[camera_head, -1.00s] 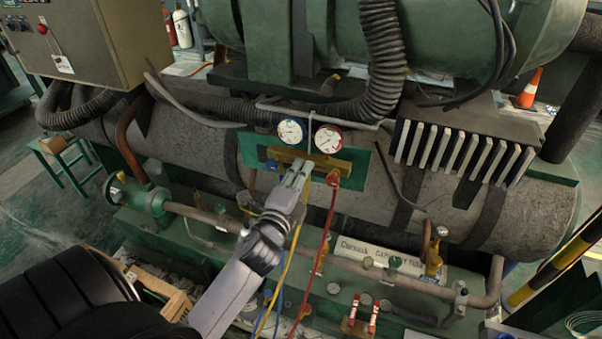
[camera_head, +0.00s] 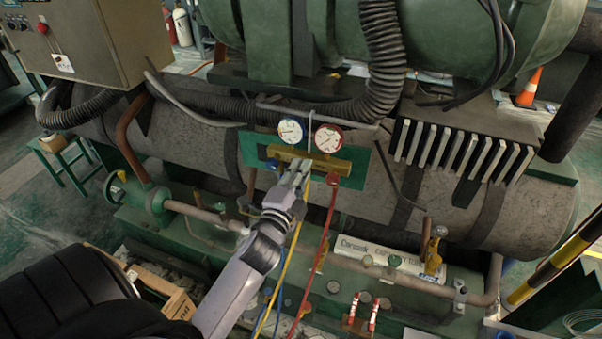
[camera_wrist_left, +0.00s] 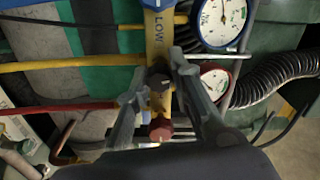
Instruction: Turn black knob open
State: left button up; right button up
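The black knob (camera_wrist_left: 160,82) sits on the yellow manifold bar (camera_wrist_left: 160,40), below the word LOW in the left wrist view. The bar (camera_head: 335,163) also shows in the head view, where my gripper hides the black knob. My left gripper (camera_wrist_left: 158,75) is open, with one finger on each side of the black knob. Small gaps seem to show between fingers and knob; contact is hard to judge. The left gripper (camera_head: 296,172) reaches the bar's front from below in the head view. My right gripper is not in view.
A blue-rimmed gauge (camera_head: 290,131) and a red-rimmed gauge (camera_head: 328,138) stand above the bar. A red knob (camera_wrist_left: 160,130) is close to the fingers. Yellow, blue and red hoses (camera_head: 322,235) hang below. A green pipe assembly (camera_head: 150,200) is in front.

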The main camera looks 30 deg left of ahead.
pick_arm(q)
jog(key=o, duration=0.5)
jog(key=v, duration=1.2)
dwell(0.4)
